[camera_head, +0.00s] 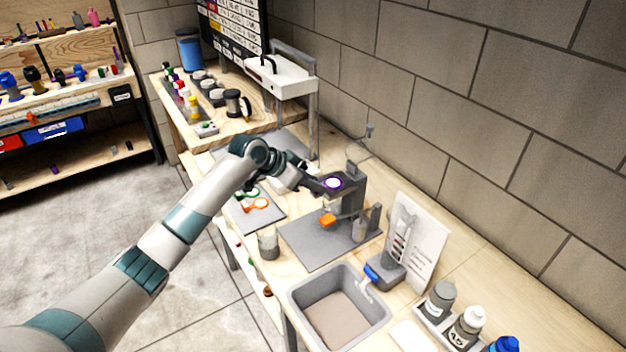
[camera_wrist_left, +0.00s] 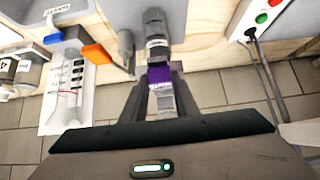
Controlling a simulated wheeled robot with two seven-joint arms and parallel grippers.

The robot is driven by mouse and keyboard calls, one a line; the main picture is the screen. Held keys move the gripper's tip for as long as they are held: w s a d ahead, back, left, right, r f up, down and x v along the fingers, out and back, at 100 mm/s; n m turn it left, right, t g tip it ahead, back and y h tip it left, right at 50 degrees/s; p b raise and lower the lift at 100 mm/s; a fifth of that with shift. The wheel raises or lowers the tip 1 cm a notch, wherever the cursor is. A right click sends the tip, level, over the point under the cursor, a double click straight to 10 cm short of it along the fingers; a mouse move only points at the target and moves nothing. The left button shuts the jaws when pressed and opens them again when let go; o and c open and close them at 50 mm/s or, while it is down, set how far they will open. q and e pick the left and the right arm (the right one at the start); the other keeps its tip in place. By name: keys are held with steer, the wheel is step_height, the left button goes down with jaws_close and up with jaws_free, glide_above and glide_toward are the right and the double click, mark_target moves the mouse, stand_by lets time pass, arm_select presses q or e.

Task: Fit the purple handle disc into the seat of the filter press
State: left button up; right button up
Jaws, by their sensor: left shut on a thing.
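The purple handle disc (camera_head: 333,183) shows in the head view as a purple ring with a bright white centre, at the top of the dark grey filter press (camera_head: 352,190). My left gripper (camera_head: 318,185) reaches it from the left. In the left wrist view, the left gripper's fingers (camera_wrist_left: 160,98) are shut on the disc's purple handle (camera_wrist_left: 159,75). Grey parts lie just beyond the handle there. The seat is hidden, and I cannot tell whether the disc is in it or above it. My right gripper is not in view.
The press stands on a grey plate (camera_head: 300,245). An orange part (camera_head: 327,221) sits below its head. A beaker (camera_head: 268,244), a sink (camera_head: 377,318) with a blue-tipped tap, and a leaning chart (camera_head: 425,240) are nearby. A block wall (camera_head: 450,100) runs behind the bench.

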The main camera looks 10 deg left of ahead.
arm_select(q)
steer(key=shift+f, duration=0.15)
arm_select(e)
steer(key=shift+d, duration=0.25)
arm_select(q)
steer(key=o, duration=1)
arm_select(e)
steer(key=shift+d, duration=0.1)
arm_select(q)
steer(key=b+v, duration=0.3)
steer(key=v, duration=0.9)
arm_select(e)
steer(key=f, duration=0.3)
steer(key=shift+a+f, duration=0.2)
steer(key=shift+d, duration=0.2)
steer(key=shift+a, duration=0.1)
